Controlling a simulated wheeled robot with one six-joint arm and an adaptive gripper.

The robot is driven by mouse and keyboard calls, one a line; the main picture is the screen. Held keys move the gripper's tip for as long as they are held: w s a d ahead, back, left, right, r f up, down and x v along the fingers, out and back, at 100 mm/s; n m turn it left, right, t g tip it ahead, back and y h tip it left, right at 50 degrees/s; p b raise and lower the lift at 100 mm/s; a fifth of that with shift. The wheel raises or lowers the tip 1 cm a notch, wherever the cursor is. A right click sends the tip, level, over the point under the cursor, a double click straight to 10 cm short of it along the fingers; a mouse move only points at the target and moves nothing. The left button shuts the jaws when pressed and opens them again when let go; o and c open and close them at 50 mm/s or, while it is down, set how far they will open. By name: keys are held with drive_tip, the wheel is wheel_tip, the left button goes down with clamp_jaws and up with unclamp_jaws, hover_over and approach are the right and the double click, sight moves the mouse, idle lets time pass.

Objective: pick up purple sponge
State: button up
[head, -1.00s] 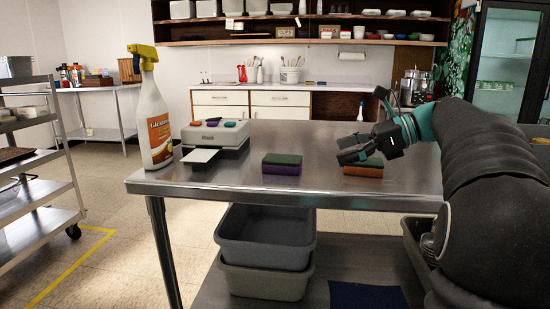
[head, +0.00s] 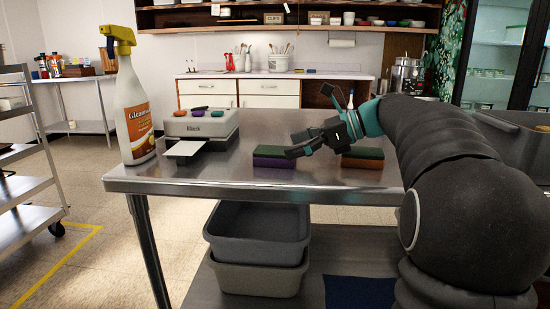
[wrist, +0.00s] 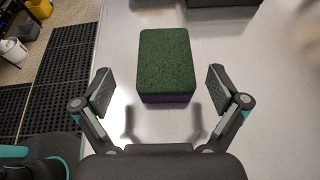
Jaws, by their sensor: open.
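The purple sponge (head: 272,161) has a dark green top and lies flat near the front edge of the steel table. My gripper (head: 291,146) is just to the right of it and partly overlaps it in the head view. In the wrist view the sponge (wrist: 167,66) shows its green top and a purple side, ahead of my gripper (wrist: 157,88) and roughly between the lines of the fingers. The fingers are spread wide with nothing between them. The sponge is apart from both fingertips.
An orange sponge (head: 362,163) with a green top lies right of my gripper. A spray bottle (head: 131,105) and a label printer (head: 200,130) with small coloured pieces on top stand at the table's left. Grey tubs (head: 257,275) sit below. The steel table (head: 230,182) is clear in front.

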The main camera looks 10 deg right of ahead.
sight(283, 150)
drive_tip(key=x, duration=0.5)
drive_tip(key=shift+w+d+f, duration=0.2)
drive_tip(key=shift+d+f, duration=0.05)
drive_tip(key=c, duration=0.7)
